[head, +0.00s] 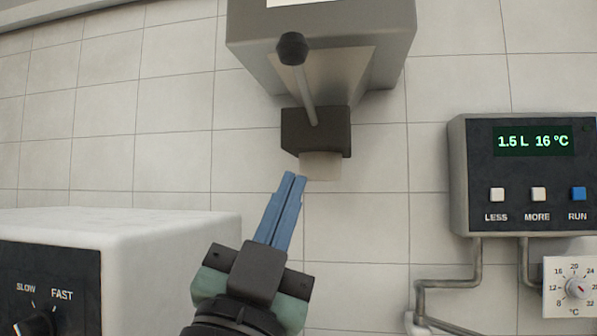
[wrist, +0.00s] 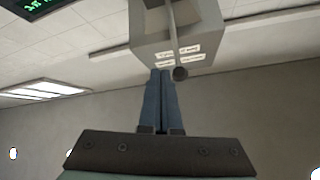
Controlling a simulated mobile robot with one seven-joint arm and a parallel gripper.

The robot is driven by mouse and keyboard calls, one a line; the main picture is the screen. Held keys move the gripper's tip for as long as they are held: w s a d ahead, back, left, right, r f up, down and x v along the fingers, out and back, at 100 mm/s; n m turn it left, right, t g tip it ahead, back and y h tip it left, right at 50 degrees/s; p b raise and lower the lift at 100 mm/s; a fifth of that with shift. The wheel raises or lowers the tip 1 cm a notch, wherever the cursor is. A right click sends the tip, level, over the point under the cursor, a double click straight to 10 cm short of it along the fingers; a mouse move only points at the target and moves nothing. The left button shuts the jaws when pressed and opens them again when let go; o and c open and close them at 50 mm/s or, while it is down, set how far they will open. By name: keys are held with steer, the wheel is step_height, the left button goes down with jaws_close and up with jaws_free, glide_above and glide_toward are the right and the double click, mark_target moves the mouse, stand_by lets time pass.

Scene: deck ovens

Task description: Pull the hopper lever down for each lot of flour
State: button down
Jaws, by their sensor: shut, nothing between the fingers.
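The hopper (head: 320,28) is a grey box on the tiled wall, with a sloping lower part. Its lever (head: 305,90) is a grey rod with a dark round knob (head: 291,48) at the upper end, rising from a dark block (head: 316,131) above a pale spout (head: 320,165). My gripper (head: 295,175) has blue fingers, closed together and empty, just below and left of the spout in the head view.
A water panel (head: 527,172) reading 1.5 L 16 °C, with LESS, MORE and RUN buttons, is at right. Below it are pipes (head: 450,285) and a temperature dial (head: 577,288). A white machine (head: 150,235) with a SLOW/FAST knob stands at lower left.

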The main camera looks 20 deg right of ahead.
steer(key=v, duration=0.3)
steer(key=shift+s+f+b, duration=0.1)
steer(key=shift+f+b, duration=0.05)
steer(key=shift+b, duration=0.25)
stand_by(1.3)
steer(key=s+a+r+n+t+y+p, duration=0.1)
steer(key=s+a+n+t+y, duration=0.25)
steer(key=a+n+y, duration=0.45)
steer(key=s+a+r+n+t+y, duration=0.1)
steer(key=s+a+n+t+y, duration=0.35)
steer(key=y, duration=0.65)
step_height(320, 180, up, 23)
steer(key=w+n+p, duration=0.1)
steer(key=p, duration=2.2)
steer(key=shift+w+r+h+p, duration=0.15)
steer(key=shift+w+h+p, duration=0.1)
steer(key=shift+h+p, duration=0.05)
